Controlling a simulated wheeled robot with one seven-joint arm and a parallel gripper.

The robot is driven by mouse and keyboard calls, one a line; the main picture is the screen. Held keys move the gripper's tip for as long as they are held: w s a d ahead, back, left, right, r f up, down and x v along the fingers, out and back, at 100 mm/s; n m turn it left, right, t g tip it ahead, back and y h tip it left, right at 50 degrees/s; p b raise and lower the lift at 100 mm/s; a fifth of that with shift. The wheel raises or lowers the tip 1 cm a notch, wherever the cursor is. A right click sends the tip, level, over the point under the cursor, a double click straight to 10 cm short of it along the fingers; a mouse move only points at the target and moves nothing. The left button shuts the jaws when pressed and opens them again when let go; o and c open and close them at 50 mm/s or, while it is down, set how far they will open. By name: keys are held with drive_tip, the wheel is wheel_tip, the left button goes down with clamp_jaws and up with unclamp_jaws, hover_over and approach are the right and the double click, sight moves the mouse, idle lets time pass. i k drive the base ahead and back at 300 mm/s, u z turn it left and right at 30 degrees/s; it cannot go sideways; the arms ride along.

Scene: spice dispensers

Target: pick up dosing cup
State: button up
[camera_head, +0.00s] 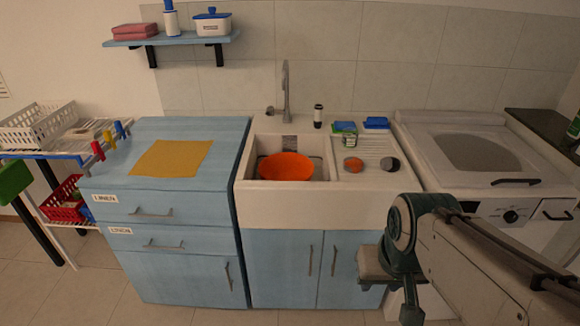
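I cannot tell for sure which object is the dosing cup. Two small round things lie on the sink's ribbed drainboard: an orange one (353,165) on the left and a grey one (390,164) on the right. Either may be a cup, but both are too small to tell. My arm comes in from the lower right, in front of the sink cabinet and the washing machine. What looks like my gripper (411,308) hangs low at its end, well below the counter and apart from everything on it. Its fingers are not clear.
An orange bowl (286,167) sits in the sink basin (262,142) under the faucet (286,88). A yellow cloth (172,158) lies on the blue cabinet (225,140).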

sight(350, 135)
drive_tip(key=z, duration=1.5)
drive_tip(key=i, duration=1.5)
drive_tip(key=u, duration=3.3)
drive_tip(key=i, duration=0.5)
drive_tip(key=z, duration=0.1)
